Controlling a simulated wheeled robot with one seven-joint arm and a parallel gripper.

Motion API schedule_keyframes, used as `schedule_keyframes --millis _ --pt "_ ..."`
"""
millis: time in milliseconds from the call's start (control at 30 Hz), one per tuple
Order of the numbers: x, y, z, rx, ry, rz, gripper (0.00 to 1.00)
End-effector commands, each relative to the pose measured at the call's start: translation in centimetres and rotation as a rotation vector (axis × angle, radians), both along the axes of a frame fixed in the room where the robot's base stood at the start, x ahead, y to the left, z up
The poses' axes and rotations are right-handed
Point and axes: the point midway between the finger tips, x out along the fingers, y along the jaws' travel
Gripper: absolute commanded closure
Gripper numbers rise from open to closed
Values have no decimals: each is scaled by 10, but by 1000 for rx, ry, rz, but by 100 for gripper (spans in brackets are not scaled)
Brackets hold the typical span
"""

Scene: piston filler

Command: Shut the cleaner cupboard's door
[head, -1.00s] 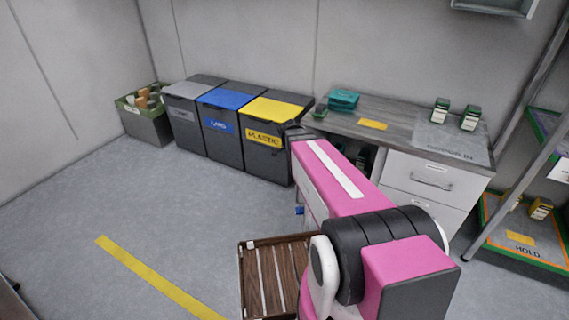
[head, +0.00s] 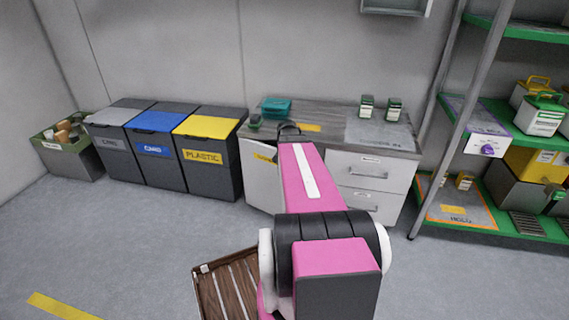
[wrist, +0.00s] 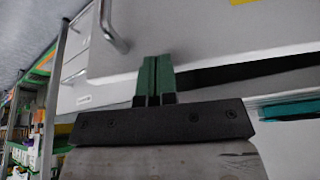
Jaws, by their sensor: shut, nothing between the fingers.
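The cleaner cupboard's white door (head: 261,182), with a yellow label, stands under the counter's left end in the head view. My arm covers its right part. In the wrist view the door (wrist: 215,35) is a broad white panel with a dark gap along the counter side, so it looks ajar. A bar handle (wrist: 112,28) shows by its left edge. My gripper (wrist: 152,66) has its green fingers shut and empty, in front of the door's gap edge; I cannot tell if they touch it.
Drawers (head: 366,182) stand right of the cupboard, under the counter (head: 335,115). The yellow-lidded plastic bin (head: 208,160) is close on the left. A slatted wooden crate (head: 225,285) is low in front. A green-edged shelf (head: 500,135) stands at the right.

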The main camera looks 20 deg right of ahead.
Motion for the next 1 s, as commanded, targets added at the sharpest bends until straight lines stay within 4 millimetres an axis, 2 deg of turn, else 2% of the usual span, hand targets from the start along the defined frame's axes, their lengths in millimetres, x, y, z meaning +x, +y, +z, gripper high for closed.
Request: schedule_keyframes --millis 33,100,333,533,1000 --pt "9 -12 -1 0 0 -2 100" --pt "16 -22 -1 1 1 -2 100" --pt "30 -42 -1 1 3 -2 100" --pt "34 -48 -1 1 3 -2 100" --pt "33 -48 -1 1 3 -2 100"
